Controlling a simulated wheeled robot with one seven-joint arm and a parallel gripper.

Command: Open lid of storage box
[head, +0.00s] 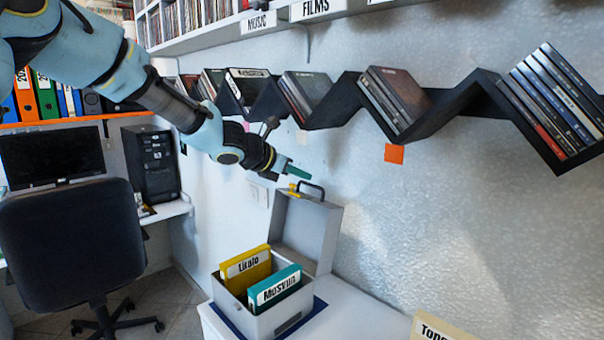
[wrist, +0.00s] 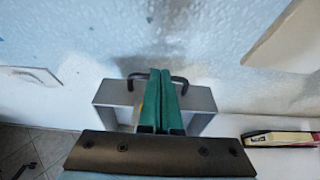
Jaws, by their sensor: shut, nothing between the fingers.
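The grey storage box (head: 290,326) stands on the white cabinet with a yellow case (head: 246,268) and a teal case (head: 275,288) inside. Its lid (head: 300,233) stands raised at the back of the box, near the wall. The lid has a black handle (head: 311,187) on its top edge. The lid also shows in the wrist view (wrist: 198,101), behind my fingers. My gripper (head: 302,178), with green fingers, is shut and empty close to the handle. I cannot tell whether it touches the handle or the lid. The fingers also show in the wrist view (wrist: 161,88).
A black zigzag shelf (head: 440,118) with disc cases runs along the wall above the box. A cream divider (head: 440,328) labelled "Tops" stands at the front right. An office chair (head: 70,235) and a desk stand at left.

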